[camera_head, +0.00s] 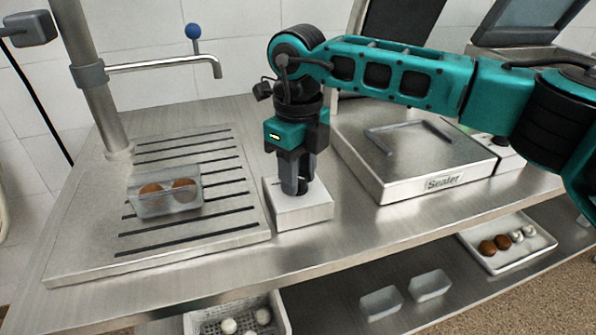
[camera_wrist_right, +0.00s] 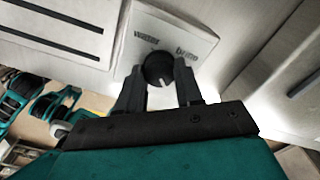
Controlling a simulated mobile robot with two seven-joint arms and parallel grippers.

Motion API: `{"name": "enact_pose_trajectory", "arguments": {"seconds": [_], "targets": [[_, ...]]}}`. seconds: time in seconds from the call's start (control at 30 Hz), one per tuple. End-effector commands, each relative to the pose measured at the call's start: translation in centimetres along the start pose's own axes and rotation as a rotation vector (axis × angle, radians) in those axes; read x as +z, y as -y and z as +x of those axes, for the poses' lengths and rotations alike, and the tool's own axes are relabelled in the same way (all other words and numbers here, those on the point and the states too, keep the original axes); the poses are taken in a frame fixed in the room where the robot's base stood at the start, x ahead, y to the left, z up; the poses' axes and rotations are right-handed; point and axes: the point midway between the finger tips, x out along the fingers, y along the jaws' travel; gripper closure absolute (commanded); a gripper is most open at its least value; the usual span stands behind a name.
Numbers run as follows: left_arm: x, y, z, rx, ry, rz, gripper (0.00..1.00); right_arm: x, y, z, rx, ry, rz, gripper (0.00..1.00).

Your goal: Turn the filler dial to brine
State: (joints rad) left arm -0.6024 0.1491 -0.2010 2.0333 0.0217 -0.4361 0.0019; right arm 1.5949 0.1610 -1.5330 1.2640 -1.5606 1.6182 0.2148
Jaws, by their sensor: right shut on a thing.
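The filler dial is a round black knob (camera_wrist_right: 158,68) with a white mark on its lower side in the right wrist view. It sits on a white box (camera_head: 301,212), whose face (camera_wrist_right: 198,36) carries the words "water" on the left and "brine" on the right. My right gripper (camera_head: 296,188) points down onto this box and is shut on the dial; in the right wrist view its fingers (camera_wrist_right: 159,72) stand on either side of the knob. In the head view the gripper hides the dial. My left gripper is not in view.
Left of the box is a slotted drain board (camera_head: 230,222) with a clear tub (camera_head: 150,206) of brown eggs under a spout (camera_head: 170,63). A sealer (camera_head: 418,150) stands to the right. Below are a perforated basket (camera_head: 282,310), empty tubs (camera_head: 430,285) and an egg tray (camera_head: 545,240).

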Motion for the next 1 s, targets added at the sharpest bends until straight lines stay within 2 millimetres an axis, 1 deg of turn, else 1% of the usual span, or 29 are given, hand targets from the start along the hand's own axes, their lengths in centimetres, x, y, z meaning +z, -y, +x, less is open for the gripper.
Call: {"name": "enact_pose_trajectory", "arguments": {"seconds": [0.07,0.1,0.33,0.37,0.57,0.67,0.77,0.87,1.0], "targets": [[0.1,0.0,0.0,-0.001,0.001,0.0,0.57,0.0,0.0,-0.1,0.0,0.001,0.003,0.95],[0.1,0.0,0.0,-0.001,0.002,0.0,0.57,0.0,0.0,-0.1,0.0,0.001,0.003,0.63],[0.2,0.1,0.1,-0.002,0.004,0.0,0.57,0.0,0.0,0.0,0.0,0.001,0.001,0.41],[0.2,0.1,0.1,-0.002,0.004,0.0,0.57,0.0,0.0,0.0,0.0,0.001,0.001,0.39],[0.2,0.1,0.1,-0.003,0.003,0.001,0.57,0.0,0.0,0.0,0.0,0.001,0.001,0.39],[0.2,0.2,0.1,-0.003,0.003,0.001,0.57,0.0,0.0,-0.5,0.0,0.002,0.001,0.39],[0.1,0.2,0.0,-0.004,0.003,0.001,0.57,0.1,0.1,-1.7,-0.002,0.004,0.001,0.39],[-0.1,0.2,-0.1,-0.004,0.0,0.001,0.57,0.1,0.1,-3.7,-0.003,0.005,0.0,0.39],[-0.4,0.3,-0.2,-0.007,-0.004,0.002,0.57,0.1,0.0,-7.0,-0.002,0.004,0.001,0.39]]}}
